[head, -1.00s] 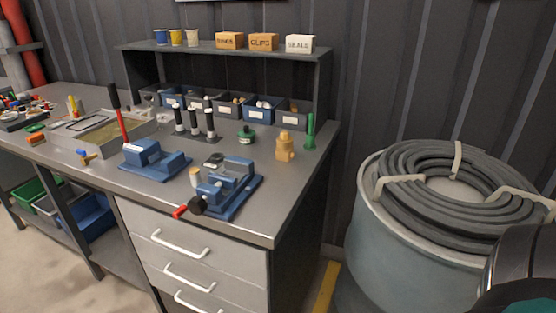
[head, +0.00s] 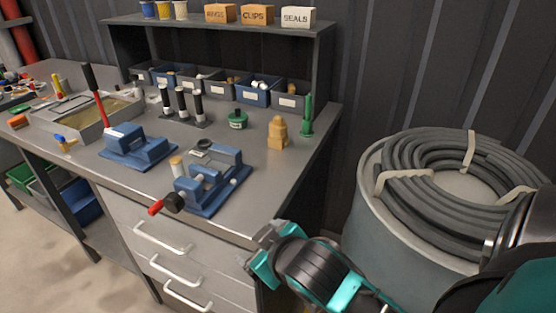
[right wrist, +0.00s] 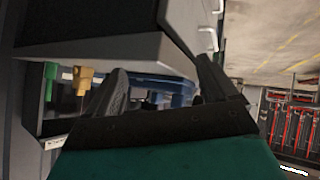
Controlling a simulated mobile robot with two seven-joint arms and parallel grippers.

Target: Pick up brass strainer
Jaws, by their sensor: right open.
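A brass-coloured stepped fitting with a narrower top, which looks like the brass strainer (head: 278,134), stands upright on the workbench near its right end. It also shows in the right wrist view (right wrist: 83,79), left of my fingers. My right gripper (head: 262,244) is open and empty at the bench's front right corner, in front of and below the strainer and well apart from it. Its two dark fingers (right wrist: 165,88) are spread in the right wrist view. My left gripper is not in view.
A green upright piece (head: 307,116) stands right of the strainer, and a green-capped jar (head: 238,119) left of it. A blue vise (head: 212,182) with a red handle sits at the bench front. A hose-coil drum (head: 385,235) stands right of the bench.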

